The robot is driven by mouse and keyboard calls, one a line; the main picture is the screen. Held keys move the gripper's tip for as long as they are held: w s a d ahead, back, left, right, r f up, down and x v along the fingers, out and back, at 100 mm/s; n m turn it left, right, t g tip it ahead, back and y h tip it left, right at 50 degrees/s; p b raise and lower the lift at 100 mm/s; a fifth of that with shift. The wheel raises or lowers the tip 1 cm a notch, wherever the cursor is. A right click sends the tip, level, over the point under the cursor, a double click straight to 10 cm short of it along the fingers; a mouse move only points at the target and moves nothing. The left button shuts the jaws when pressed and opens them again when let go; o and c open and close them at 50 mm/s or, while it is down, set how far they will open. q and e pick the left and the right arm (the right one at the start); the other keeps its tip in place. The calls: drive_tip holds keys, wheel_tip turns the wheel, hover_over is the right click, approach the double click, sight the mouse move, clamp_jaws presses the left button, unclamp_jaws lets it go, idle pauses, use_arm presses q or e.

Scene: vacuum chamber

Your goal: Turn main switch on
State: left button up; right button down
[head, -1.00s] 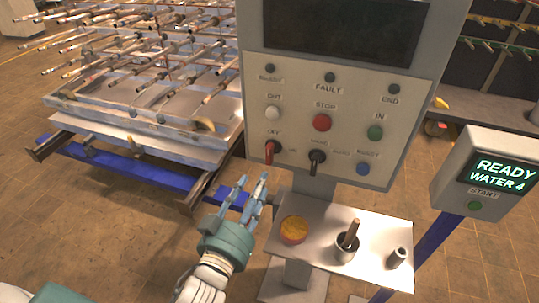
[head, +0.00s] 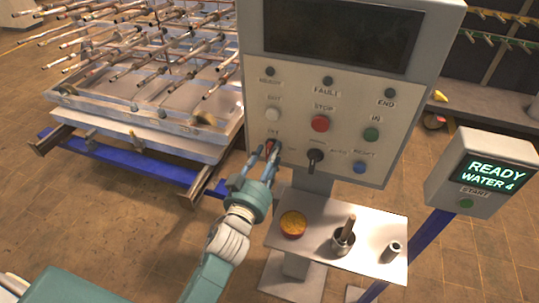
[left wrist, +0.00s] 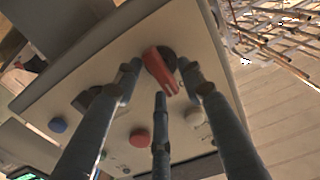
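The red rotary switch (head: 270,146) is at the lower left of the grey control panel (head: 290,95), under a small label that seems to read OFF. In the left wrist view the red switch handle (left wrist: 160,70) shows near its dark round base. My left gripper (head: 264,153) is at this switch, its slim blue-grey fingers reaching to the panel. In the left wrist view the fingers (left wrist: 158,80) are spread around the handle with gaps between them; I cannot tell whether any touches it. My right gripper is not in view.
A black selector switch (head: 315,158) sits just right of the red one, with several buttons above. A rack of rods (head: 140,75) stands left. A READY display (head: 480,175) stands right.

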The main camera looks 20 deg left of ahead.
use_arm(q)
clamp_jaws()
drive_tip(key=shift+m, duration=0.4)
drive_tip(key=shift+f+m, duration=0.2)
drive_tip(key=shift+m, duration=2.65)
drive_tip(key=shift+f+m, duration=0.2)
drive_tip(key=shift+m, duration=2.7)
drive_tip(key=shift+f+m, duration=0.2)
drive_tip(key=shift+m, duration=2.65)
unclamp_jaws()
